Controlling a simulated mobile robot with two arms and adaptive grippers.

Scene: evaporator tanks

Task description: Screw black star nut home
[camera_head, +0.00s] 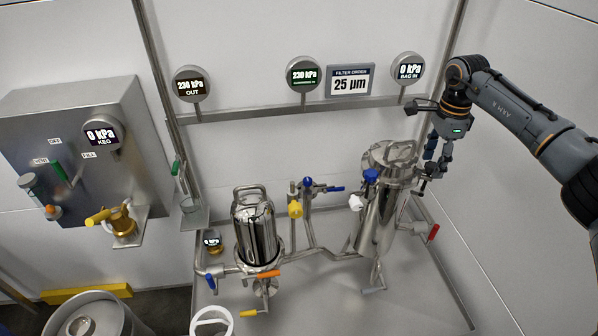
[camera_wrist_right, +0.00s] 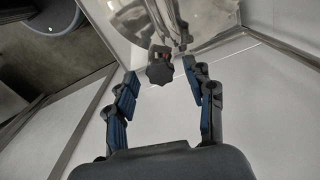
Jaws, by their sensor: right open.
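The black star nut (camera_wrist_right: 159,72) shows in the right wrist view, on a small fitting at the side of the steel vessel, ahead of my fingertips and roughly centred between them. My right gripper (camera_wrist_right: 163,95) is open and empty, with blue-padded fingers on either side. In the head view my right gripper (camera_head: 436,160) hangs beside the right edge of the tall steel filter vessel (camera_head: 378,215), close to its lid. The nut is too small and too covered there to make out clearly. My left gripper does not show.
A blue valve (camera_head: 370,175) and a white fitting (camera_head: 356,202) sit at the vessel's left side, a red handle (camera_head: 433,232) low at its right. A smaller filter housing (camera_head: 255,232) stands left. Gauges line the rail above. The wall side at right is clear.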

